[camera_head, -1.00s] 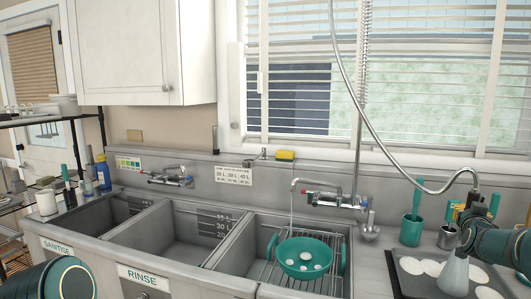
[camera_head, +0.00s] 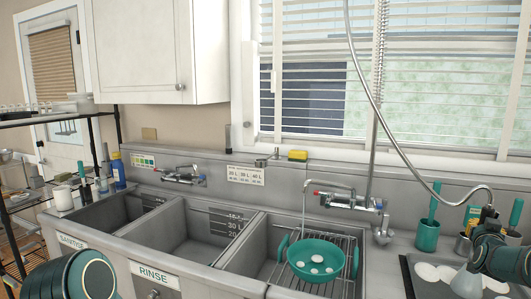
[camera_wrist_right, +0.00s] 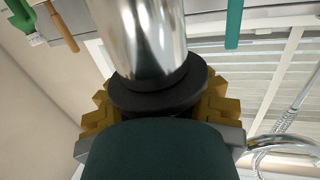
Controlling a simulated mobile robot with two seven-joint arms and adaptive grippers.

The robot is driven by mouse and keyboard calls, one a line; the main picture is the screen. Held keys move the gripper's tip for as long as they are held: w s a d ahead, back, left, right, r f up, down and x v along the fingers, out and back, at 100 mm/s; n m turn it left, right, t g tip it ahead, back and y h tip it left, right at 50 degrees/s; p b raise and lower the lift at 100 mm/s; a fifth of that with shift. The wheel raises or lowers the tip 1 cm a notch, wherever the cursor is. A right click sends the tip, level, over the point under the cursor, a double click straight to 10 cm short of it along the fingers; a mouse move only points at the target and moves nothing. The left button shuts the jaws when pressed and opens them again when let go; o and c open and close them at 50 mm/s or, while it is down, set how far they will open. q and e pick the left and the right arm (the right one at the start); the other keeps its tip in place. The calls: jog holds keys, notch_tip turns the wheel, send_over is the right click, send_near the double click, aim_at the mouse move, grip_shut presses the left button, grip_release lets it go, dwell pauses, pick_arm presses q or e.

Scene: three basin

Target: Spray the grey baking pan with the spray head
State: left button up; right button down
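The grey baking pan (camera_head: 428,291) lies on the counter at the right of the head view, with several round white patches on it. My right gripper (camera_head: 487,214) is above the pan. It is shut on the metal spray head; its yellow fingers sit on both sides of a black collar and shiny metal body (camera_wrist_right: 150,40) in the wrist view. A pale cone of spray (camera_head: 467,282) shows below my right arm, over the pan. My left gripper is out of view; only my left arm shows at lower left.
A hose (camera_head: 385,130) loops down to the spray head. A teal cup with a brush (camera_head: 428,235) stands behind the pan. A teal colander (camera_head: 316,262) with white discs sits on a rack in the right basin, under a running tap. The other basins look empty.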

jog(key=s+d, duration=0.8)
jog(key=shift+s, duration=0.15)
jog(key=shift+a+r, duration=0.1)
dwell(0.9)
jog(key=w+a, duration=0.2)
jog(key=a, duration=0.4)
jog(key=shift+a, duration=0.15)
dwell(0.7)
jog(key=w+a, duration=0.2)
jog(key=a, duration=0.4)
jog(key=shift+a, duration=0.15)
jog(key=shift+w, duration=0.1)
dwell(0.3)
jog(key=shift+a, duration=0.1)
jog(key=w+a+p, duration=0.1)
jog(key=w+a, duration=0.1)
jog(key=a, duration=0.4)
dwell(0.5)
